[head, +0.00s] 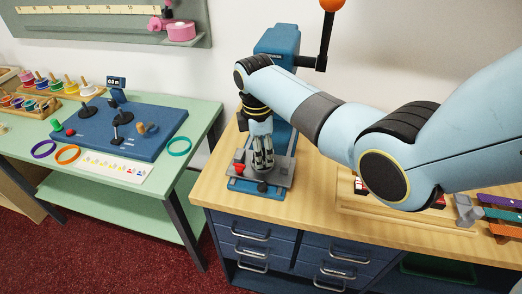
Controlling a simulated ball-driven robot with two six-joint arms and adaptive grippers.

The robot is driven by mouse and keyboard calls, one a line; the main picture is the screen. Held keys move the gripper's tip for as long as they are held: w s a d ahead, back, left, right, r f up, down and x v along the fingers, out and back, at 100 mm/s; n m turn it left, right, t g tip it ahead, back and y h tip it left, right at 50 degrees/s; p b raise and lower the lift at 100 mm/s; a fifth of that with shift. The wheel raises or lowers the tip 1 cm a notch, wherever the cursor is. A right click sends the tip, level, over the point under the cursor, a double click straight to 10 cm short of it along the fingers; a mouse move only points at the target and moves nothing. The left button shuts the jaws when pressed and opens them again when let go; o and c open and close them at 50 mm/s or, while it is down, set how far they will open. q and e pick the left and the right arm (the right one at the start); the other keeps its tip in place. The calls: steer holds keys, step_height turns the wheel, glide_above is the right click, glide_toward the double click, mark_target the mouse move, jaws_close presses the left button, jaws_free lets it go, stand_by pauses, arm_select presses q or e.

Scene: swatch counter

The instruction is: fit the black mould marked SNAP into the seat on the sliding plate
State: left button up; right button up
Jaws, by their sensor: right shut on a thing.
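My right gripper (262,162) points down over the grey sliding plate (283,175) of the blue press (280,42). It is shut on a small dark thing low between its fingers, at the plate. This looks like the black mould, but the fingers cover most of it and the SNAP mark cannot be read. The seat is hidden under the gripper, so I cannot tell whether the mould is in it or above it. My left gripper is not in view.
The press lever with an orange ball (332,4) stands up behind my right arm. A red knob (239,169) is at the plate's left. Coloured bars (503,215) lie at the right of the wooden counter (215,192). A green table (196,128) stands at left.

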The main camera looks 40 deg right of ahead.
steer(key=shift+f+b, duration=0.35)
steer(key=shift+f, duration=0.25)
stand_by(0.9)
steer(key=o, duration=1.4)
steer(key=r, duration=1.2)
steer(key=shift+w+a, duration=0.2)
steer(key=shift+a, duration=0.1)
